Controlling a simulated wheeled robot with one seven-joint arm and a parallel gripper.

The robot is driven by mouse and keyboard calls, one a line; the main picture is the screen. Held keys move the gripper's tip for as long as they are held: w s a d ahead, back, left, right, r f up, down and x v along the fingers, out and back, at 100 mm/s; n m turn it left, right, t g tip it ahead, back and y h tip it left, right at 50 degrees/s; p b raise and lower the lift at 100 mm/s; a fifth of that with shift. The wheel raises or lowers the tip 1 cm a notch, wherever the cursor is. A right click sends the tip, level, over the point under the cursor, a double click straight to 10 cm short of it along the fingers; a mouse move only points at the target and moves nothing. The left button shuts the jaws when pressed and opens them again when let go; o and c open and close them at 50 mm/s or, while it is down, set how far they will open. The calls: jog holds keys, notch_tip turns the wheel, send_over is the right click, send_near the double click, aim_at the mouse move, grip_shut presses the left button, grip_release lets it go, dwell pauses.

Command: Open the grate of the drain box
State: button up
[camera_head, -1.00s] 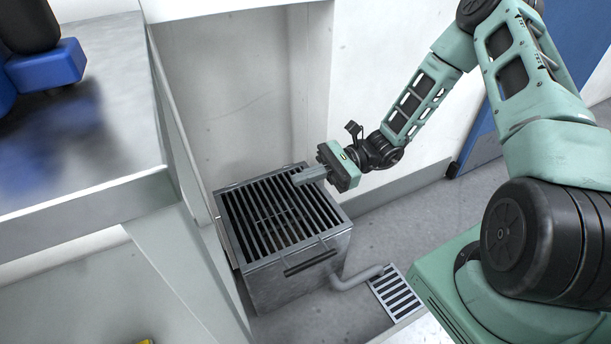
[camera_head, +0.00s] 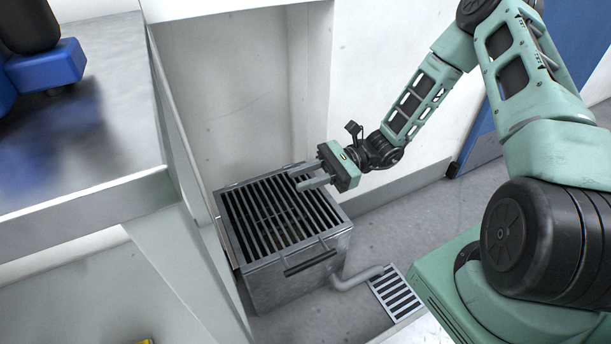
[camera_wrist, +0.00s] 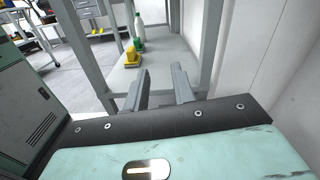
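The drain box (camera_head: 300,284) is a grey metal box on the floor in the head view. Its slatted grate (camera_head: 262,222) lies flat and closed on top. A dark bar handle (camera_head: 310,262) runs along the front edge nearest the camera. My gripper (camera_head: 302,176) is over the far right part of the grate, with its two fingers apart and pointing left. It is open and empty. I cannot tell exactly how high it is above the grate. In the wrist view both fingers (camera_wrist: 160,88) show apart with nothing between them; the grate is not visible there.
A metal counter (camera_head: 90,130) with a blue object (camera_head: 47,66) stands at left, close beside the box. A white wall is behind. A pipe (camera_head: 358,279) runs from the box to a floor drain (camera_head: 396,294). The wrist view shows bottles (camera_wrist: 139,30) on a shelf.

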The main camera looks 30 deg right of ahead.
jog(key=shift+o, duration=0.8)
jog(key=d+p, duration=0.4)
jog(key=d, duration=1.3)
jog(key=shift+d, duration=0.2)
